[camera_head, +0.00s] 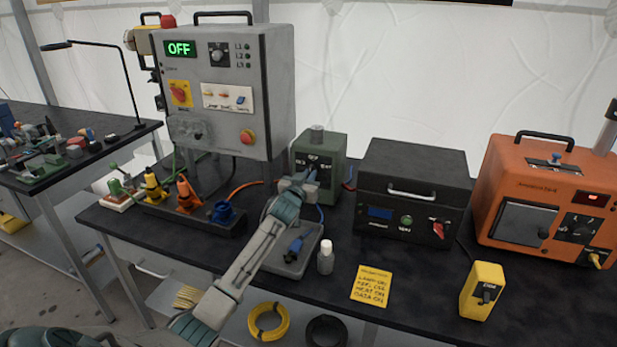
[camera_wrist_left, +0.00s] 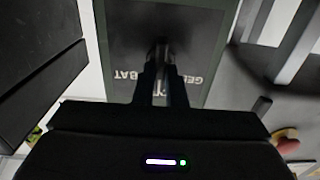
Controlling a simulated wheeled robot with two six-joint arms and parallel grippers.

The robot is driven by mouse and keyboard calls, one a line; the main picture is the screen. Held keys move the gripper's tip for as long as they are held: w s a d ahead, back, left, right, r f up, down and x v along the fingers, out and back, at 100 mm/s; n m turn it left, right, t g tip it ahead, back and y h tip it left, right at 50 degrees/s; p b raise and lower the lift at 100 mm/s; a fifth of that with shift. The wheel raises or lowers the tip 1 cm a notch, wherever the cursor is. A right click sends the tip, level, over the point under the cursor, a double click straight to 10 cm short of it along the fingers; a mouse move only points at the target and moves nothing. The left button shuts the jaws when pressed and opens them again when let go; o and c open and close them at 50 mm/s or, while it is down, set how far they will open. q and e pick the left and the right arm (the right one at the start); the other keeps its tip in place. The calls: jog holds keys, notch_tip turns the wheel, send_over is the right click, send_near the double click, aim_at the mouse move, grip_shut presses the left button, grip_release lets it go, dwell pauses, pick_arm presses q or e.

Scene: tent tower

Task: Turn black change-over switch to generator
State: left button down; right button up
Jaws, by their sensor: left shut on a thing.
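The change-over switch sits on the dark front panel of a green box (camera_head: 326,146) at the back middle of the table. The panel bears white lettering, and the wrist view shows parts of the words GEN and BAT on this panel (camera_wrist_left: 125,50). My left gripper (camera_head: 309,178) reaches up from below to the lower part of the panel. In the left wrist view its two fingers (camera_wrist_left: 161,88) are shut on the black switch handle (camera_wrist_left: 162,50). The fingers hide much of the handle, so I cannot tell which label it points to. My right gripper is not in view.
A grey control cabinet (camera_head: 274,85) reading OFF stands left of the green box. A black case (camera_head: 410,180) stands close on its right, with an orange unit (camera_head: 553,200) beyond. A white bottle (camera_head: 326,258) stands near my forearm. A yellow note (camera_head: 371,286) lies in front.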

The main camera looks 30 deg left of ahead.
pick_arm(q)
jog(key=shift+f, duration=0.1)
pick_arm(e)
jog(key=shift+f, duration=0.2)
pick_arm(q)
jog(key=shift+a+f+n+b, duration=0.1)
jog(key=shift+a+n+b, duration=0.05)
jog(key=shift+n+b, duration=2.5)
jog(key=shift+a+n+b, duration=0.1)
jog(key=shift+n+b, duration=1.7)
jog(key=shift+n, duration=1.65)
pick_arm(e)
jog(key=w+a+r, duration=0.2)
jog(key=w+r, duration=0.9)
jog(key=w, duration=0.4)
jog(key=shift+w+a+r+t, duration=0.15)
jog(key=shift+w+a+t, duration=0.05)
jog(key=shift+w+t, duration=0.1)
pick_arm(q)
jog(key=c, duration=1.5)
grip_release()
jog(key=shift+s, duration=0.1)
